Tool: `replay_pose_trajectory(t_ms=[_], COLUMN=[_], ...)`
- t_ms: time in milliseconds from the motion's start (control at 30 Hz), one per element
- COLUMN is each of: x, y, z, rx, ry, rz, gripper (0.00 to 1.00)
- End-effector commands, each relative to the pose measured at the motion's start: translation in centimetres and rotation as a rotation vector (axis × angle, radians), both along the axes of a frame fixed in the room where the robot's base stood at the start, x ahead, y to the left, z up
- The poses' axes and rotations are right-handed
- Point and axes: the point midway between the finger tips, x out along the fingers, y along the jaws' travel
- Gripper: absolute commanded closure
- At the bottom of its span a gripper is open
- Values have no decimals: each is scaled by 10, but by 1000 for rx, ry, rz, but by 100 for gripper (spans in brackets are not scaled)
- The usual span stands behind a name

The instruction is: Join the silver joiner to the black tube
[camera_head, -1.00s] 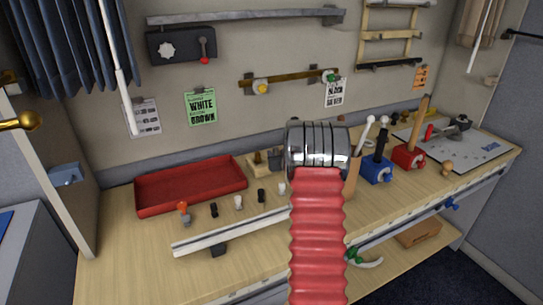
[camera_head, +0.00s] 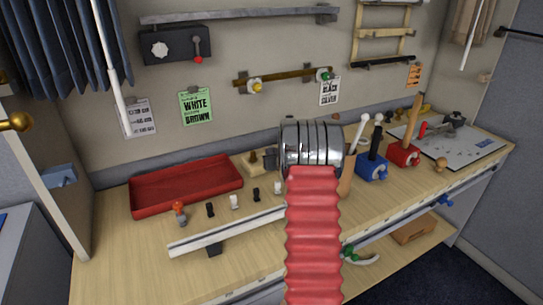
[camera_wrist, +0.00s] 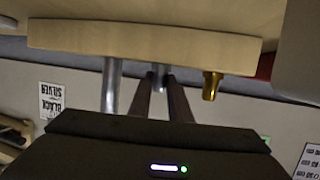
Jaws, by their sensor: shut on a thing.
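The black tube (camera_head: 376,141) stands upright in a blue block (camera_head: 371,168) on the table, right of my arm in the head view. My gripper (camera_wrist: 160,88) shows in the wrist view with its two dark fingers close together. A short silver piece, seemingly the silver joiner (camera_wrist: 160,75), is between the fingertips, at the edge of a pale wooden block (camera_wrist: 100,38). I cannot tell whether it touches the block. A brass peg (camera_wrist: 212,84) and a silver rod (camera_wrist: 111,88) stand on either side. My arm hides the gripper and joiner in the head view.
A red tray (camera_head: 187,203) lies at the left, with several small black and white pieces in front. A long white rail (camera_head: 225,234) runs along the front. A red block (camera_head: 403,154) with a wooden handle stands right of the blue block. A white board (camera_head: 480,148) lies at the far right.

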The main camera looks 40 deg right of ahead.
Motion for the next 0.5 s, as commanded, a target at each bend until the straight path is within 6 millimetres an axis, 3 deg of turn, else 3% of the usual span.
replay_pose_trajectory(t_ms=[100, 500], x=[0, 1], y=[0, 1], z=[0, 3], rx=[0, -1], ry=[0, -1], rz=[0, 1], gripper=[100, 100])
